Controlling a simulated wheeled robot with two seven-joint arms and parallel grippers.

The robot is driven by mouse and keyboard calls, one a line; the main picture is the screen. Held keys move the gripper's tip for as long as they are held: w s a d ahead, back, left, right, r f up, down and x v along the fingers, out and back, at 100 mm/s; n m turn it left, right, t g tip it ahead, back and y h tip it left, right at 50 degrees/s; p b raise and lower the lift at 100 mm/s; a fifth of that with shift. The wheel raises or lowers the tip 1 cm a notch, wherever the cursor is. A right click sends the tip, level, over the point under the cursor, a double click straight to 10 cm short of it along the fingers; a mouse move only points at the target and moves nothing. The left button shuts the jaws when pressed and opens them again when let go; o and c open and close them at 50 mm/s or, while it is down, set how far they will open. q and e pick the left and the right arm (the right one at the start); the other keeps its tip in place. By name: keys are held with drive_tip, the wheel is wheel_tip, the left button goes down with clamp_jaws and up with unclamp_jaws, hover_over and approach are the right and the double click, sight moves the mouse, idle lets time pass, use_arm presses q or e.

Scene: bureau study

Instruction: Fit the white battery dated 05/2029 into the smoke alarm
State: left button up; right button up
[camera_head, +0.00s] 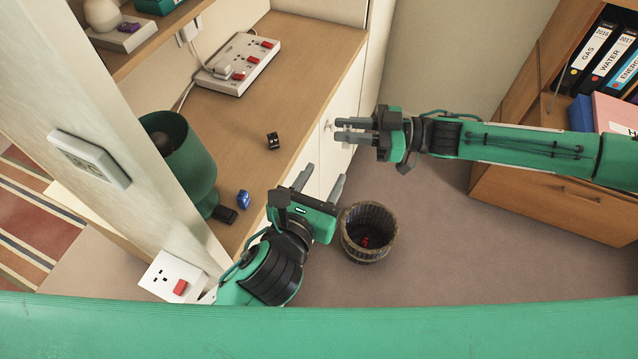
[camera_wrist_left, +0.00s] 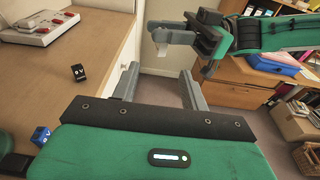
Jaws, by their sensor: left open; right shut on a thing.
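My right gripper (camera_head: 340,130) is above the floor beside the desk's front edge. In the left wrist view, its fingers (camera_wrist_left: 160,36) are shut on a small white thing (camera_wrist_left: 163,51), which looks like the white battery; its date cannot be read. My left gripper (camera_head: 321,181) is open and empty, below the right one in the head view, near the desk edge. Its two fingers also show apart in the left wrist view (camera_wrist_left: 160,76). I cannot make out the smoke alarm for certain; a white device with a purple piece (camera_head: 122,36) sits on the upper left shelf.
On the desk (camera_head: 300,95) lie a black battery-like block (camera_head: 273,140), a blue one (camera_head: 243,199) and a dark one (camera_head: 226,215) by the green lamp (camera_head: 185,155). A power strip (camera_head: 240,62) stands behind. A basket (camera_head: 352,250) holding something red stands on the floor.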

sight(343, 143)
use_arm(q)
drive_tip(key=x, duration=1)
drive_tip(key=shift+w+d, duration=0.2)
drive_tip(key=shift+w, duration=0.05)
drive_tip(key=shift+c, duration=0.3)
clamp_jaws()
use_arm(e)
drive_tip(key=o, duration=1.1)
drive_tip(key=shift+c, duration=0.2)
